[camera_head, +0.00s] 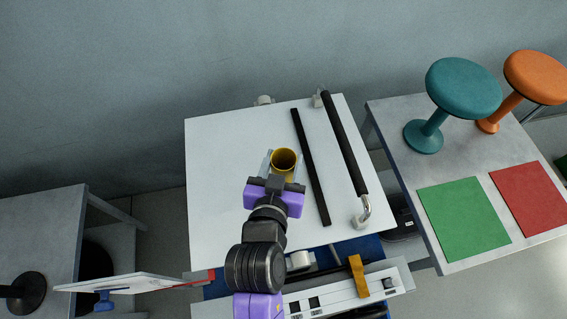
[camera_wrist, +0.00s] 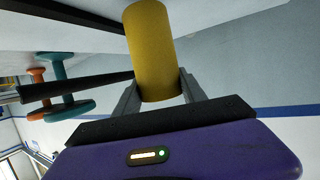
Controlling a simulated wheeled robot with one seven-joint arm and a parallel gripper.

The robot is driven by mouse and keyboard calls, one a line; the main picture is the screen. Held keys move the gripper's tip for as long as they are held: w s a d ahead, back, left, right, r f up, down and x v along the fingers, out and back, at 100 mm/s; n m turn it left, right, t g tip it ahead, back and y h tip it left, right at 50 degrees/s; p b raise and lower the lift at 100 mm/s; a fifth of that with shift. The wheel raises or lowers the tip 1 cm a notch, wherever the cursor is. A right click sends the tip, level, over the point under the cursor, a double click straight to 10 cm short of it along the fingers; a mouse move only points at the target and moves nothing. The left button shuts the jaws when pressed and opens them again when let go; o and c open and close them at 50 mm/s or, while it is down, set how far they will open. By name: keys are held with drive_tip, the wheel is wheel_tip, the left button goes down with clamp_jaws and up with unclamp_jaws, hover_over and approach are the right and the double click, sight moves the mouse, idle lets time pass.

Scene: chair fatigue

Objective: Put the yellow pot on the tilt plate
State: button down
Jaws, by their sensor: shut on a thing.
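The yellow pot (camera_head: 284,160) is a small open cylinder, seen from above over the white plate. It also shows in the wrist view (camera_wrist: 151,45), gripped between two grey fingers. My gripper (camera_head: 282,166) is shut on the pot. The tilt plate (camera_head: 225,160) appears to be the large white square top under the pot. I cannot tell whether the pot touches the plate or is held above it.
A black bar (camera_head: 310,165) lies on the plate, and a dark handrail (camera_head: 345,145) runs along its right side. A grey table (camera_head: 400,165) at right bears a teal stool (camera_head: 463,88), an orange stool (camera_head: 536,76), a green mat (camera_head: 463,219) and a red mat (camera_head: 530,200). The plate's left half is clear.

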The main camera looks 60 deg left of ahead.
drive_tip(key=shift+f, duration=1.1)
drive_tip(key=shift+f, duration=0.2)
drive_tip(key=c, duration=0.7)
unclamp_jaws()
drive_tip(key=shift+r, duration=0.1)
drive_tip(key=shift+o, duration=0.2)
drive_tip(key=shift+r, duration=0.15)
drive_tip(key=shift+s+d, duration=0.2)
drive_tip(key=shift+d, duration=0.05)
drive_tip(key=b+v, duration=0.1)
drive_tip(key=v, duration=1)
drive_tip(key=shift+d+b, duration=0.15)
drive_tip(key=shift+b, duration=0.15)
